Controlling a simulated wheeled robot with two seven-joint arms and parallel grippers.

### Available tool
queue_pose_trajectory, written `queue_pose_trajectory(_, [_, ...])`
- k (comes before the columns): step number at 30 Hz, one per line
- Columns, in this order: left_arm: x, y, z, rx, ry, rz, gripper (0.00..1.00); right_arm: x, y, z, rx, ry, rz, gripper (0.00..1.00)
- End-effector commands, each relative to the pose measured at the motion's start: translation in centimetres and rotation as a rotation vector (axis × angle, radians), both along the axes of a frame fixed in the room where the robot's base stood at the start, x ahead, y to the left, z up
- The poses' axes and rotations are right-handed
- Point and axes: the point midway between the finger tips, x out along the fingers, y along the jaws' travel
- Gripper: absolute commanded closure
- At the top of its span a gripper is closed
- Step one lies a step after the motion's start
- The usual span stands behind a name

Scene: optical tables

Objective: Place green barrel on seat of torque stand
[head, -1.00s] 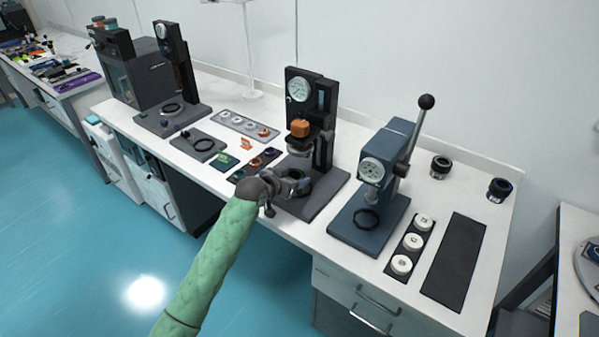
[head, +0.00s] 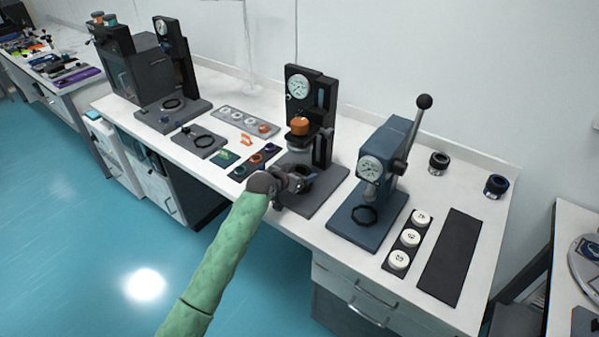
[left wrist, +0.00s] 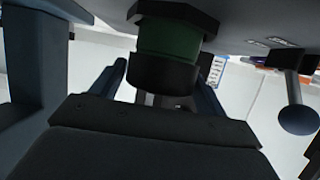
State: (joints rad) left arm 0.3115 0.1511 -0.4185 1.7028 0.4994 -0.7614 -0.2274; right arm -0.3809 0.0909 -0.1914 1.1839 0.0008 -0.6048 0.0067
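The green barrel (left wrist: 168,42), a green cylinder with a wide black collar, shows at the top middle of the left wrist view, against a grey surface. My left gripper (left wrist: 160,78) has one finger on each side of the collar and appears shut on it. In the head view my left gripper (head: 299,184) is low over the front of the base of the middle stand (head: 318,200), which has a dial and an orange knob. The barrel is largely hidden there by the gripper. I cannot tell whether the barrel touches a seat. My right gripper is not in view.
A blue lever press (head: 385,170) stands close on the right. White discs (head: 403,239) lie beside it, near a bare dark mat (head: 452,257). Two dark barrels (head: 438,163) stand at the back right. Another dial stand (head: 175,60) and trays are to the left.

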Motion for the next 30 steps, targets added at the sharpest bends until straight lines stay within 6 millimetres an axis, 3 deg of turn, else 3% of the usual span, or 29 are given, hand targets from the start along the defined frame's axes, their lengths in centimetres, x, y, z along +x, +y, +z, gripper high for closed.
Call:
queue_pose_trajectory(15, [-0.7,0.7,0.4,0.0,-0.002,0.001,0.13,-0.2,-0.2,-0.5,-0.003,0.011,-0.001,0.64])
queue_pose_trajectory(18, [-1.9,1.4,0.9,0.0,-0.002,0.001,0.13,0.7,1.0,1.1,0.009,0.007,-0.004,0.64])
queue_pose_trajectory(30, [-7.4,5.4,3.8,0.0,-0.002,0.001,0.13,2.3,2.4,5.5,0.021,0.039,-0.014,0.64])
